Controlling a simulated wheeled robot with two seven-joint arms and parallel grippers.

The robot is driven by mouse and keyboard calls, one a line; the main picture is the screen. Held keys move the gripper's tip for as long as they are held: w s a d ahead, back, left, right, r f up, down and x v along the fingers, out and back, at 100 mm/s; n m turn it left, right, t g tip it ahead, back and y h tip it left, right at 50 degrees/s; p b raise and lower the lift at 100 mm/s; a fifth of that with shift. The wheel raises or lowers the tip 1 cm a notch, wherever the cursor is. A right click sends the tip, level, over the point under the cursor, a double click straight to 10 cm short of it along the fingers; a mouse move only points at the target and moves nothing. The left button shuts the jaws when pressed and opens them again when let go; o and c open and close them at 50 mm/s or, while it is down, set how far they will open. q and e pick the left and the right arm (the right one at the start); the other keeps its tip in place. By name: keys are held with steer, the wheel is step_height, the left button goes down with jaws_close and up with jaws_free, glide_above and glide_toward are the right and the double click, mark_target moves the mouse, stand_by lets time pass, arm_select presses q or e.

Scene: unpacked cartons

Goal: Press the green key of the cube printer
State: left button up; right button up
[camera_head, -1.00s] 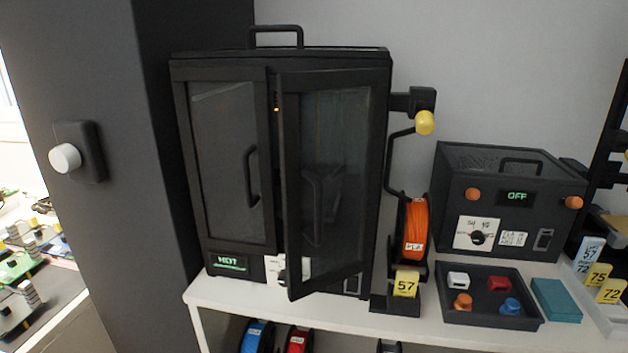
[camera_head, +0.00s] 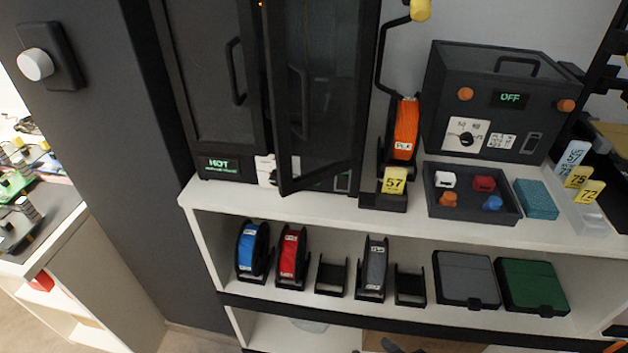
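No machine in view is clearly marked as the cube printer, and I cannot make out a green key. A tall black cabinet (camera_head: 213,80) stands on the shelf top with a green-lit HOT display (camera_head: 219,164). Its right glazed door (camera_head: 318,90) stands ajar toward me and partly hides the lower front panel. A small switch (camera_head: 343,181) shows beside that door's lower edge. A lower black box (camera_head: 480,100) at the right has an OFF display (camera_head: 510,98), a dial (camera_head: 465,138) and a switch (camera_head: 531,143). Neither of my grippers can be made out.
An orange spool (camera_head: 404,128) stands between the machines. A dark tray (camera_head: 470,213) with small coloured pieces lies before the right box, beside a teal block (camera_head: 536,199). Spools and flat cases fill the lower shelf (camera_head: 210,232). A dark wall with a white knob (camera_head: 35,64) rises at left.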

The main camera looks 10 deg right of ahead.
jaws_close()
stand_by(1.5)
